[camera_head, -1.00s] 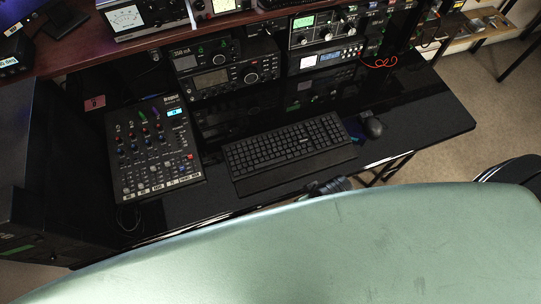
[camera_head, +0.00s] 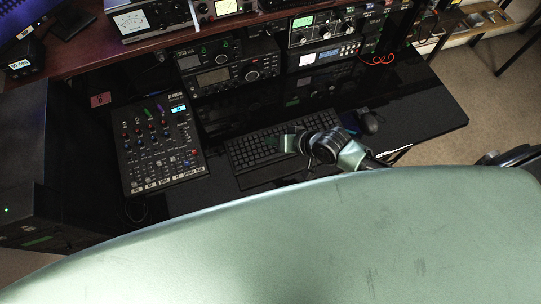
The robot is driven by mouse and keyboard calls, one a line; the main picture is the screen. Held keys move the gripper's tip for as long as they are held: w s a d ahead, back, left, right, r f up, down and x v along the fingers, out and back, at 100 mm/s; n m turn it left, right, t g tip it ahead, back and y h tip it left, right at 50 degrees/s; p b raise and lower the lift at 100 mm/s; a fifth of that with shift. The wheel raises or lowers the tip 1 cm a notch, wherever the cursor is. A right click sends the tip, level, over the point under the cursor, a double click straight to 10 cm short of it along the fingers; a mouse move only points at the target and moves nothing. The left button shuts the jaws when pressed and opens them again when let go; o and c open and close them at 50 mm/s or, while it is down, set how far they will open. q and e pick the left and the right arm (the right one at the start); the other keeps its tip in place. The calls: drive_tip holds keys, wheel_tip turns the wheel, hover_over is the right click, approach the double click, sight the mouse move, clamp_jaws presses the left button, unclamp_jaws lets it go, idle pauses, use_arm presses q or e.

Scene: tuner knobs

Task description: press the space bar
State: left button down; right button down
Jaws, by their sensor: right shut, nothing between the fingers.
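A black keyboard (camera_head: 252,153) lies on the glossy black desk. The space bar cannot be made out. My right gripper (camera_head: 287,143) is over the keyboard, shut and empty, its tips pointing left. I cannot tell whether it touches the keys. My left gripper is not in view.
A mixer (camera_head: 160,145) stands left of the keyboard and a mouse (camera_head: 368,122) right of it. Radio units (camera_head: 236,75) stand behind. The desk (camera_head: 425,110) is clear at the right. My own pale green body fills the foreground.

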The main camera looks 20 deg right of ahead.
drive_tip(key=b, duration=0.7)
hover_over(270, 157)
drive_tip(key=f, duration=0.4)
drive_tip(key=s+f, duration=0.1)
drive_tip(key=f, duration=0.2)
drive_tip(key=shift+d+f, duration=0.1)
drive_tip(key=shift+d, duration=0.3)
drive_tip(key=shift+f+b, duration=0.55)
drive_tip(key=shift+f, duration=0.25)
drive_tip(key=shift+f, duration=0.15)
idle(0.3)
drive_tip(key=shift+f, duration=0.3)
drive_tip(key=shift+f, duration=0.3)
idle(0.6)
drive_tip(key=shift+r, duration=0.1)
drive_tip(key=shift+r+p, duration=0.65)
drive_tip(key=shift+r, duration=0.05)
